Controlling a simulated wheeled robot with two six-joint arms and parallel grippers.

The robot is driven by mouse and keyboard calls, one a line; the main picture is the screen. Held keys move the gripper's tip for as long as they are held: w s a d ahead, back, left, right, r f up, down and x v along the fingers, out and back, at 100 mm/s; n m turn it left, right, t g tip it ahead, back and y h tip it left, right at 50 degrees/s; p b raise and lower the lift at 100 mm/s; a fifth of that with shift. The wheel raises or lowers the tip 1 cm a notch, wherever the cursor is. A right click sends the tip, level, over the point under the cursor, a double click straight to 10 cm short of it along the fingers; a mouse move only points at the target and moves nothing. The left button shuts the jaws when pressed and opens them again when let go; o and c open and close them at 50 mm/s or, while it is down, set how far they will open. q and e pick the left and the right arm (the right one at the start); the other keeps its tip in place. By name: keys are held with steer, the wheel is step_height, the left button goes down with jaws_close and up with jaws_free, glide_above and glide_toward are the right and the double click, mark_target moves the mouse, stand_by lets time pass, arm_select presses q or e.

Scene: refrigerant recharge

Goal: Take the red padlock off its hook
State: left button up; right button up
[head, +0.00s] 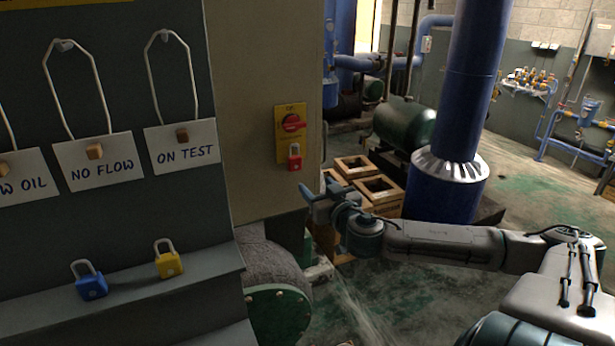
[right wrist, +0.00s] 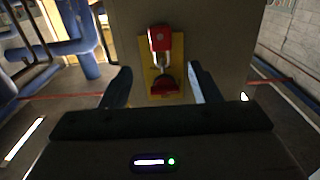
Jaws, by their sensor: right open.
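The red padlock (head: 294,158) hangs below a red rotary switch (head: 292,122) on a yellow plate (head: 281,132), fixed to a beige cabinet. In the right wrist view, which looks upside down, the padlock (right wrist: 160,38) is above the switch (right wrist: 165,86), its shackle passing toward the switch. The hook itself is not clearly distinguishable. My right gripper (head: 315,191) is below and right of the padlock in the head view. Its open, empty fingers (right wrist: 160,68) frame the plate with a gap on both sides, apart from the padlock. My left gripper is not in view.
A blue padlock (head: 91,282) and a yellow padlock (head: 168,260) stand on a grey ledge (head: 130,277). Tags such as NO FLOW (head: 98,165) and ON TEST (head: 182,148) hang on the left panel. Wooden crates (head: 378,188) and a blue column (head: 470,90) stand behind my right arm.

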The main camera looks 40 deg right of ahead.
mark_target(296, 163)
steer(key=x, duration=0.3)
steer(key=b+x, duration=0.1)
steer(key=x, duration=0.1)
steer(key=b+x, duration=0.1)
steer(key=x, duration=0.2)
steer(key=shift+w+r, duration=0.35)
steer(key=shift+r, duration=0.05)
steer(key=x, duration=0.3)
steer(key=shift+w+f+p, duration=0.1)
steer(key=shift+p, duration=0.3)
steer(key=shift+w+d+f, duration=0.1)
steer(key=shift+w+d, duration=0.1)
steer(key=shift+w, duration=0.15)
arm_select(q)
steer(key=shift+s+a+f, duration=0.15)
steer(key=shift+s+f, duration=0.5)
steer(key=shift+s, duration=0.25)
arm_select(e)
steer(key=shift+c, duration=0.5)
steer(key=c, duration=0.7)
steer(key=shift+c, duration=0.2)
